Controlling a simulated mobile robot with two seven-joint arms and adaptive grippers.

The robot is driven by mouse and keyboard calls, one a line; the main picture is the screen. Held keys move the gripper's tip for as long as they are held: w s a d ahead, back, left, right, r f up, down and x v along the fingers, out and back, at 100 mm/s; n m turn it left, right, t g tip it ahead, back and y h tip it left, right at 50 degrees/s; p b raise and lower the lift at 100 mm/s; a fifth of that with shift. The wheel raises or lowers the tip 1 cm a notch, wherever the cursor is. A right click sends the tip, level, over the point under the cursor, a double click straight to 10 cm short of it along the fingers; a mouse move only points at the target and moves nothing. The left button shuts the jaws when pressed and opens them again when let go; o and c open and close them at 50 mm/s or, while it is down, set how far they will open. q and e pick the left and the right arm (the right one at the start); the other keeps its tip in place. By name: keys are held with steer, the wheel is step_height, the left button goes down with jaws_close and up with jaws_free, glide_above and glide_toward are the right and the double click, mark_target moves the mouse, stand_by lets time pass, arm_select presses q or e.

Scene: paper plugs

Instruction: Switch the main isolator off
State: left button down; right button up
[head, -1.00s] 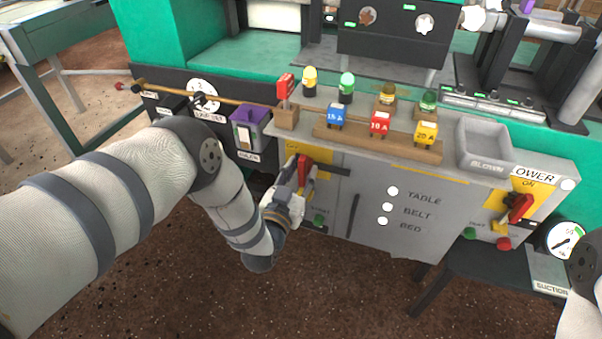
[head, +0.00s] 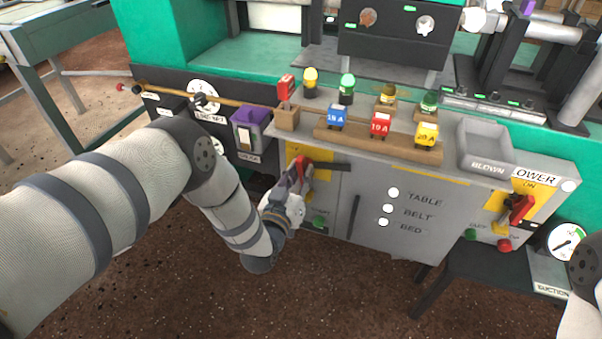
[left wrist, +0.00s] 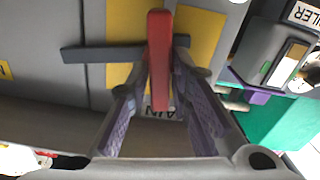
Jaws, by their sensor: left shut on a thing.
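The main isolator's red handle (head: 301,168) sits on a yellow plate at the left of the grey cabinet front. A dark bar (head: 332,166) runs crosswise behind it. My left gripper (head: 294,183) is shut on the red handle. In the left wrist view the red handle (left wrist: 159,60) lies between the two fingers, over the yellow plate (left wrist: 199,35); part of a label below it reads "AIN". The fingers hide some of the plate in the head view. My right gripper is out of view.
A second red-handled switch (head: 518,209) on yellow is at the cabinet's right end. Red and green buttons sit below it. Coloured plugs stand in a wooden rack (head: 350,138) on top, beside a grey tray (head: 486,166).

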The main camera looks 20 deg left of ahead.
arm_select(q)
steer(key=n, duration=0.3)
steer(key=shift+a+f+n, duration=0.15)
steer(key=shift+n, duration=0.25)
steer(key=shift+a+f+n+b, duration=0.15)
steer(key=shift+n+b, duration=0.35)
steer(key=shift+n, duration=1.45)
steer(key=shift+f+n+b, duration=0.15)
steer(key=shift+n+b, duration=0.35)
steer(key=shift+n, duration=1.5)
steer(key=shift+a+f+n+b, duration=0.15)
steer(key=shift+n+b, duration=0.35)
steer(key=shift+n, duration=1.45)
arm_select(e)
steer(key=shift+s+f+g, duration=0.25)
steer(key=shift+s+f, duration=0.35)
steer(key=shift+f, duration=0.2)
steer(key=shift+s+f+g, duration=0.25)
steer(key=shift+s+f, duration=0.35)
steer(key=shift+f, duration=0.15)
arm_select(q)
steer(key=shift+d, duration=0.15)
steer(key=c, duration=1.6)
jaws_free()
steer(key=shift+r, duration=0.1)
steer(key=shift+o, duration=0.2)
steer(key=shift+s, duration=0.1)
steer(key=s, duration=1.2)
steer(key=shift+a, duration=0.25)
